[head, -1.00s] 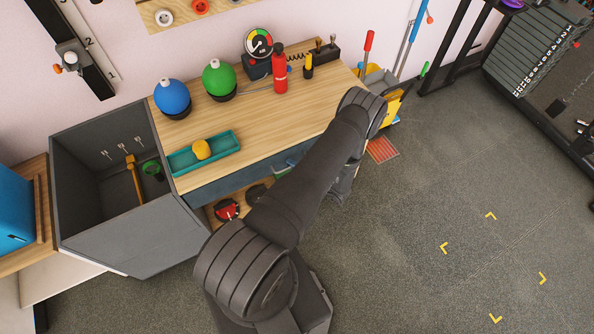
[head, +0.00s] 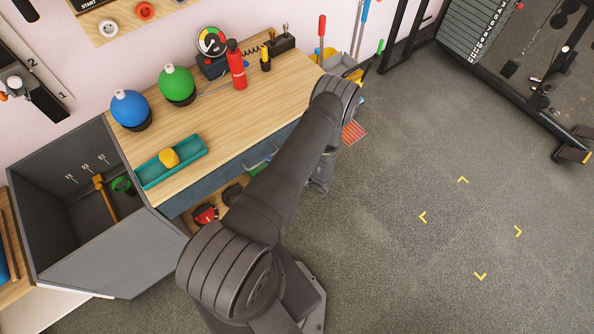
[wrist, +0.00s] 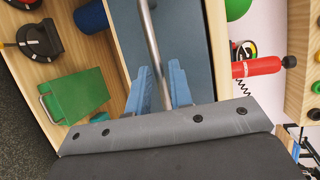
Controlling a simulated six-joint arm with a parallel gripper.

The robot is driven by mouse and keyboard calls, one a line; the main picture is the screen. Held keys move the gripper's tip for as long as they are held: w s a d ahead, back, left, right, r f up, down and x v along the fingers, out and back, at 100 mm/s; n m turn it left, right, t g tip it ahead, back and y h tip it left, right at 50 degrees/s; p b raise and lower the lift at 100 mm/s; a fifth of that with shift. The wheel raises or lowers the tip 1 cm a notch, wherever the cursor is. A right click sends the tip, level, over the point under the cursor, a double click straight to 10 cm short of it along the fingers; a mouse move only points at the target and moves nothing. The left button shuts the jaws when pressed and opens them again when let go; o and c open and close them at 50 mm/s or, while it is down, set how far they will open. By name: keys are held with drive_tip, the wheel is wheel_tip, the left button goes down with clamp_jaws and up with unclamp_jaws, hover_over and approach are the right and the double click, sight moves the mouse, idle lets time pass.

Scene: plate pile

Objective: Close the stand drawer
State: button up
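The stand drawer has a plain blue-grey front (head: 212,185) below the wooden stand top. The front also fills the middle of the wrist view (wrist: 195,45). A round metal bar handle (wrist: 150,25) runs along the front. My gripper (wrist: 161,68) has its two blue fingers on either side of the bar, with a small gap showing between them. I cannot tell whether they touch it. In the head view my own arm hides the gripper and part of the drawer. How far the drawer stands out is unclear.
A green box (wrist: 78,108) and dark round objects lie on the shelf below the drawer. A teal tray (head: 193,165), a green ball (head: 177,83), a blue ball (head: 130,108) and a red extinguisher (head: 236,66) stand on top. Open floor lies to the right.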

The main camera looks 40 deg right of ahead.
drive_tip(key=v, duration=1.4)
drive_tip(key=x, duration=1.7)
drive_tip(key=shift+w+a+f, duration=0.1)
drive_tip(key=shift+w+a, duration=0.05)
